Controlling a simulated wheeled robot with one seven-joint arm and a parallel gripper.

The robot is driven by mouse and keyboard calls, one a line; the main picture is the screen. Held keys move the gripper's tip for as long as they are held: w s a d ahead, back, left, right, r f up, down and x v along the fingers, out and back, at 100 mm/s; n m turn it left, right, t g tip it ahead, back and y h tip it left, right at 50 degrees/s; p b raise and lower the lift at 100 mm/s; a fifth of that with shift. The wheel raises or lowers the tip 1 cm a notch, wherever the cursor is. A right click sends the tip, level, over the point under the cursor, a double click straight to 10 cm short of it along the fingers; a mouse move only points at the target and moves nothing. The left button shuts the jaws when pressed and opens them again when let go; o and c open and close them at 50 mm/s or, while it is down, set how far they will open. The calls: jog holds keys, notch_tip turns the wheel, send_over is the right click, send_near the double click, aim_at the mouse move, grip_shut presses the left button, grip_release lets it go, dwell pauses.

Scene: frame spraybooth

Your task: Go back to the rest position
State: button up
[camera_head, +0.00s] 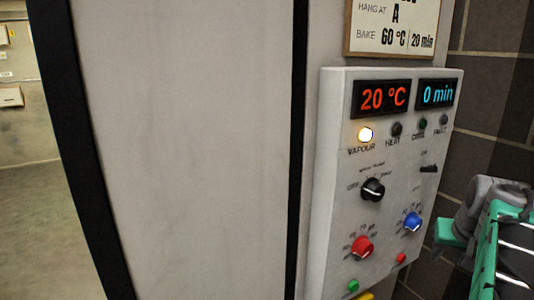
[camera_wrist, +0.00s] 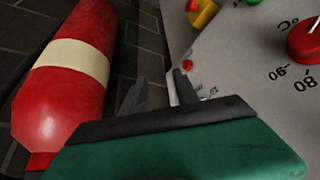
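My gripper (camera_wrist: 160,88) shows in the wrist view with its two dark fingers apart and nothing between them. It is in front of the control panel's lower part, with the panel (camera_wrist: 235,75) to its right. In the head view my green arm is at the right edge, beside the panel (camera_head: 336,180); the fingertips cannot be made out there. The panel's displays read 20 °C (camera_head: 382,98) and 0 min (camera_head: 437,94). The vapour lamp (camera_head: 366,134) is lit.
The panel carries a black knob (camera_head: 373,189), a red knob (camera_head: 362,247) and a blue knob (camera_head: 412,222). A red cylinder with a cream band (camera_wrist: 66,75) stands close left of my gripper.

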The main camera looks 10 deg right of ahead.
jog(key=s+a+f+g+y, duration=0.1)
jog(key=s+a+f, duration=0.2)
jog(key=a+f, duration=0.3)
jog(key=s+a+f+n+g, duration=0.1)
jog(key=s+a+f, duration=0.1)
jog(key=a+f, duration=0.45)
jog(key=s+a+f+g+y, duration=0.1)
jog(key=s+a+f, duration=0.25)
jog(key=a, duration=0.45)
jog(key=w+a+r+n+t+y, duration=0.1)
jog(key=a+n, duration=0.4)
jog(key=a, duration=0.8)
jog(key=shift+w+a+r, duration=0.2)
jog(key=shift+w+r, duration=0.15)
jog(key=shift+w, duration=0.2)
